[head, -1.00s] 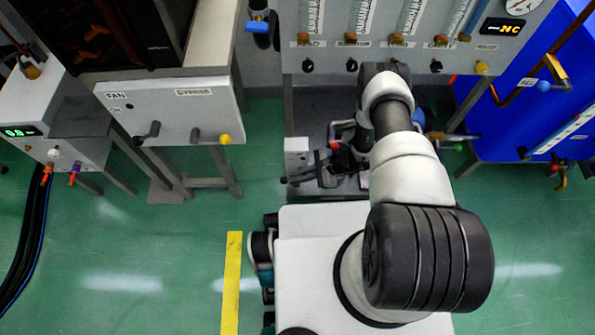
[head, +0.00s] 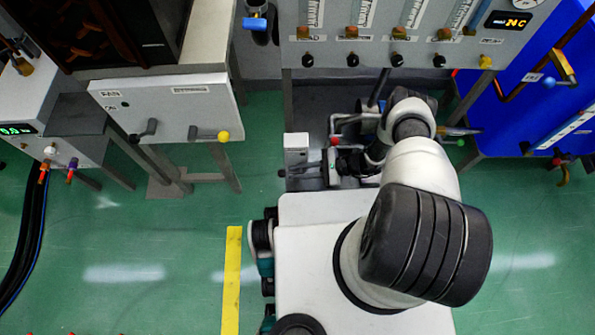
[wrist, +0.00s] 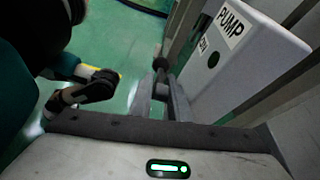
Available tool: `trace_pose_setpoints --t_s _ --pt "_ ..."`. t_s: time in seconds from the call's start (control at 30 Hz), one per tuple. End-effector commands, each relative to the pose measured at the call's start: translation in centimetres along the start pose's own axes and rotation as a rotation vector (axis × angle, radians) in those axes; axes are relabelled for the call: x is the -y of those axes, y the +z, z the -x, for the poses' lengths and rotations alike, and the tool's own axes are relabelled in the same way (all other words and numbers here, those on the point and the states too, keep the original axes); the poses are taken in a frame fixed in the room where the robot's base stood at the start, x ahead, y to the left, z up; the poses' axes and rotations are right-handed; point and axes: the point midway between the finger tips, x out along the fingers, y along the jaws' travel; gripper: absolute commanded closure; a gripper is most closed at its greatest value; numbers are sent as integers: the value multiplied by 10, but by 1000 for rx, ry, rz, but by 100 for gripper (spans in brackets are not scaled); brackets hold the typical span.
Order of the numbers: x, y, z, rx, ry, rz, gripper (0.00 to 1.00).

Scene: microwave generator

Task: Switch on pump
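The pump box (wrist: 245,55) is a white box with a black-on-white PUMP label (wrist: 231,22). It stands on the right in the wrist view, with a smaller ON label and a dark round spot on its face. A small white box (head: 296,142) stands under the gauge panel in the head view; I cannot tell whether it is the same box. No switch lever is clear on the visible face.
A gauge panel (head: 400,57) with several knobs is above my arm. A blue cabinet (head: 525,105) stands on the right. A white FAN box (head: 165,110) with two handles is on the left. Green floor (head: 130,230) is open at lower left, beside a yellow strip (head: 231,280).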

Motion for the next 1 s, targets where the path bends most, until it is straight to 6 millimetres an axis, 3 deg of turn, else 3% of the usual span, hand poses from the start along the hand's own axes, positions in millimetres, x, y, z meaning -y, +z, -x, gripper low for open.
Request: trace_pose_setpoints --t_s 0.17,0.33,0.8,1.0 --pt "0 1 0 1 0 0 84" --pt "1 1 17 0 -2 0 84" --pt "1 0 127 -3 -4 1 84" --pt "0 0 160 0 -2 0 84"
